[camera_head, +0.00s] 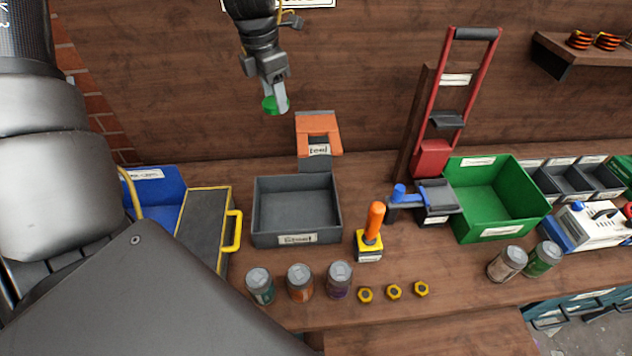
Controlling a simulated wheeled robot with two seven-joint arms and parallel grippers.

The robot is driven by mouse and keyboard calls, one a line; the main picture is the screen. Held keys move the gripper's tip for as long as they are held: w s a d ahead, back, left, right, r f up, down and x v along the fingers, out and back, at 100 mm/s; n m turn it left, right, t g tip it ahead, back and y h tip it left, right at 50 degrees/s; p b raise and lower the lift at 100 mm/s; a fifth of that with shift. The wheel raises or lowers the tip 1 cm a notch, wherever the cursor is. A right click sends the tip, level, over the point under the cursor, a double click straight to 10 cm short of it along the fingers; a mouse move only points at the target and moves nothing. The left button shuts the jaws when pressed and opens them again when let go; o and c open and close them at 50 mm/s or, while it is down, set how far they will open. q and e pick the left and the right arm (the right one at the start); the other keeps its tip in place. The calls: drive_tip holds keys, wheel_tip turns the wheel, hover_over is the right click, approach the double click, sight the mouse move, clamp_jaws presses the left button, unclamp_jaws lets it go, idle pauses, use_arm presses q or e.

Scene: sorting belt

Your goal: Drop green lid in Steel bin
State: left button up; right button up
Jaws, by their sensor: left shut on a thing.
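My left gripper (275,95) is at the top of the view, pointing down and shut on the green lid (271,106). The lid is a small green disc, partly hidden by the fingers. It appears in the air against the wood wall, above the Steel bin in the picture; its exact height and depth are hard to tell. The Steel bin (265,240) is a grey open box with a "Steel" label on its front, and it looks empty. My right gripper is not in view.
An orange-and-grey labelled stand (318,130) rises behind the bin. An orange-handled tool (374,222) and a green bin (485,190) are right.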

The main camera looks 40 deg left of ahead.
use_arm(q)
drive_tip(key=shift+w+f, duration=0.1)
drive_tip(key=shift+w, duration=0.7)
drive_tip(key=shift+s+f, duration=0.1)
drive_tip(key=shift+s, duration=0.25)
drive_tip(key=shift+s+f+b, duration=0.15)
drive_tip(key=shift+s+b, duration=0.15)
drive_tip(key=shift+f, duration=0.35)
wheel_tip(320, 180, down, 5)
drive_tip(key=b, duration=0.3)
drive_tip(key=shift+w+r, duration=0.15)
drive_tip(key=shift+r, duration=0.05)
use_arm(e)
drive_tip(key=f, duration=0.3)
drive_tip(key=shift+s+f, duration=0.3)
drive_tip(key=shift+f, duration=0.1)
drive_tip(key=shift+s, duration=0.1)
